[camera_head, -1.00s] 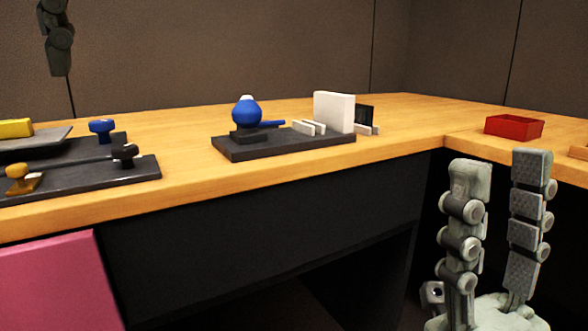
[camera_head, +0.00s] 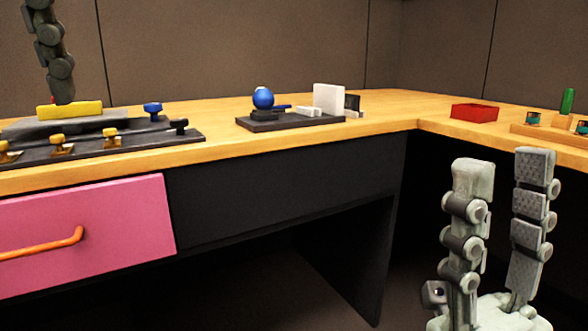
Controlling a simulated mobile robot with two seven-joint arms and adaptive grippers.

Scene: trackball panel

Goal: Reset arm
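My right gripper (camera_head: 503,163) is at the lower right, fingers pointing up and clearly apart, with nothing between them. It is in front of the desk's dark side. One finger of my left gripper (camera_head: 62,97) hangs down at the upper left, its tip just above or behind a yellow block; its other finger is not seen. The trackball panel is a dark base (camera_head: 290,124) on the desk with a blue ball (camera_head: 263,98) on it. A white upright block (camera_head: 328,98) and smaller white pieces stand at its right end. Neither gripper is at the trackball.
A dark panel (camera_head: 85,145) with brass and dark knobs and a yellow block (camera_head: 68,109) lies on the desk (camera_head: 225,145) at left. Below is a pink drawer (camera_head: 110,215) with an orange handle (camera_head: 40,247). A red tray (camera_head: 474,112) and a wooden holder (camera_head: 548,132) are at right.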

